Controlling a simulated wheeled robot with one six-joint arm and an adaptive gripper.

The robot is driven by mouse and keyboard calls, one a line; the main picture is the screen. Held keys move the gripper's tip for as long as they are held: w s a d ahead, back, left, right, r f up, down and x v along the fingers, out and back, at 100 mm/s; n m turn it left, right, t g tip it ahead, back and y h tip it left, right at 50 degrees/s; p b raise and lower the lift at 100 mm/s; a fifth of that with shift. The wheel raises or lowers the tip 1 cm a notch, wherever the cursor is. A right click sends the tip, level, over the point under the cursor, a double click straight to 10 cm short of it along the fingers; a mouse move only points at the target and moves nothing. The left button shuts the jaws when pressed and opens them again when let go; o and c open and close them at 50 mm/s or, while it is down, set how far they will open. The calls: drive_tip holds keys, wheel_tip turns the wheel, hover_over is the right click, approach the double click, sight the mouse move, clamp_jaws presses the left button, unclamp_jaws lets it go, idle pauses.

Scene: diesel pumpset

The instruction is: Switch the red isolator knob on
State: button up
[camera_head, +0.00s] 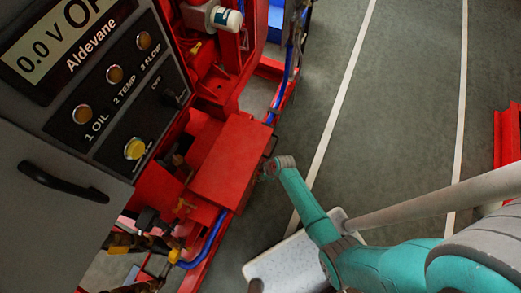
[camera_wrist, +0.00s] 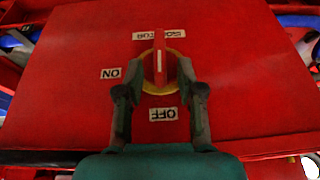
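The red isolator knob (camera_wrist: 159,66) sits on a round yellow plate (camera_wrist: 147,82) on a red panel (camera_wrist: 235,80) in the wrist view. Its bar with a white line stands upright in the picture, in line with the OFF label (camera_wrist: 163,114) below it. The ON label (camera_wrist: 110,73) is to its left. The labels appear upside down. My gripper (camera_wrist: 159,68) is open, one finger on each side of the knob, with gaps showing on both sides. In the head view my gripper (camera_head: 265,170) is at the side of the red box (camera_head: 232,158); the knob is hidden there.
A grey control cabinet (camera_head: 35,155) with a display, lamps and a black handle (camera_head: 62,183) stands left. A blue hose (camera_head: 210,238) runs below the red box. Green floor (camera_head: 400,120) is clear to the right, with a red frame (camera_head: 508,140) at the far edge.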

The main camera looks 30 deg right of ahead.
drive_tip(key=shift+w+a+f, duration=0.1)
drive_tip(key=shift+f, duration=0.2)
clamp_jaws()
drive_tip(key=shift+w, duration=0.1)
drive_tip(key=shift+g+y, duration=0.4)
drive_tip(key=shift+y, duration=0.1)
unclamp_jaws()
